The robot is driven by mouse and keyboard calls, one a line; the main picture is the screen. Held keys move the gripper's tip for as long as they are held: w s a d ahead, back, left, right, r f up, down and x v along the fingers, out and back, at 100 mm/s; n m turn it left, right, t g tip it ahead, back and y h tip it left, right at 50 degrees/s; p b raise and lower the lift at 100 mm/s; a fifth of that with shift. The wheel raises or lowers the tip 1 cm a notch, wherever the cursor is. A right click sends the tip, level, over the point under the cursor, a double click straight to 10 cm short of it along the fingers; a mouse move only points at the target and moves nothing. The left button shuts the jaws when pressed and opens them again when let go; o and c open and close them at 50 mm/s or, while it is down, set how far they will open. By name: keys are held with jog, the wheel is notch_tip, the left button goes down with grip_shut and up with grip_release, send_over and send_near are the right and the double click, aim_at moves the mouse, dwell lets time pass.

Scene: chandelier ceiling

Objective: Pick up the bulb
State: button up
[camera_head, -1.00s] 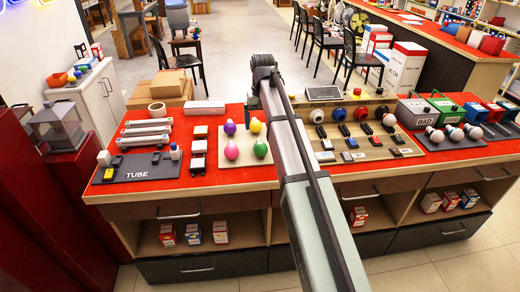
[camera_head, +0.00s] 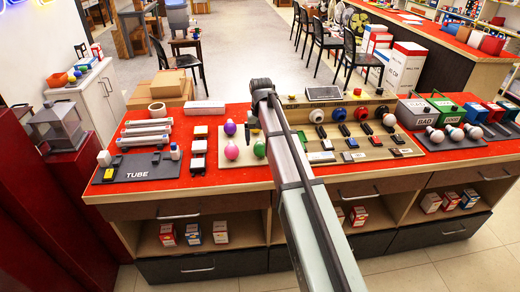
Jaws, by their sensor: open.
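Coloured bulbs stand on a pale board on the red counter: a purple bulb (camera_head: 230,128), a pink bulb (camera_head: 231,151) and a green bulb (camera_head: 260,148). The yellow bulb behind my gripper is hidden. The task does not tell which bulb is meant. My gripper (camera_head: 252,133) hangs down over the coloured bulbs, right of the purple one and above the green one. It is small and dark here, open, with nothing seen held. I cannot tell whether it touches a bulb.
White tubes (camera_head: 147,130) and a grey mat marked TUBE (camera_head: 137,175) are at the left. A wooden panel with switches and coloured knobs (camera_head: 358,129) stands right of my arm.

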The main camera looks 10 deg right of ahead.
aim_at(261, 145)
jog(key=shift+s+f, duration=0.1)
jog(key=shift+f, duration=2.25)
jog(key=c, duration=1.1)
jog(key=shift+c, duration=0.2)
